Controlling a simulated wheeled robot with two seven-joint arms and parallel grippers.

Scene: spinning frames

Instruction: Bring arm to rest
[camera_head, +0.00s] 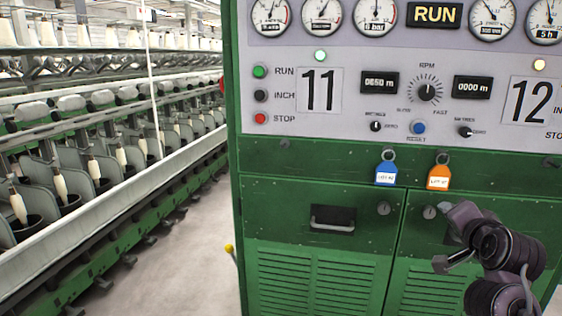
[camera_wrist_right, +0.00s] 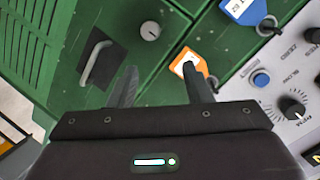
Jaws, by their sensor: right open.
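My right arm (camera_head: 505,255) comes in at the lower right of the head view, in front of the green cabinet's right door. My right gripper (camera_head: 448,240) is open, with its fingers spread and nothing between them. In the wrist view the gripper (camera_wrist_right: 160,72) faces the green cabinet front, and one finger overlaps the orange tag (camera_wrist_right: 190,64) in the picture. I cannot tell whether it touches the tag. My left gripper is not in view.
The green cabinet (camera_head: 320,230) carries a grey control panel (camera_head: 345,115) with gauges, buttons and knobs. A blue tag (camera_head: 386,174) and an orange tag (camera_head: 438,178) hang below it. A door handle (camera_head: 332,218) sticks out. Spinning frames (camera_head: 95,160) line the left, beside bare floor (camera_head: 180,255).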

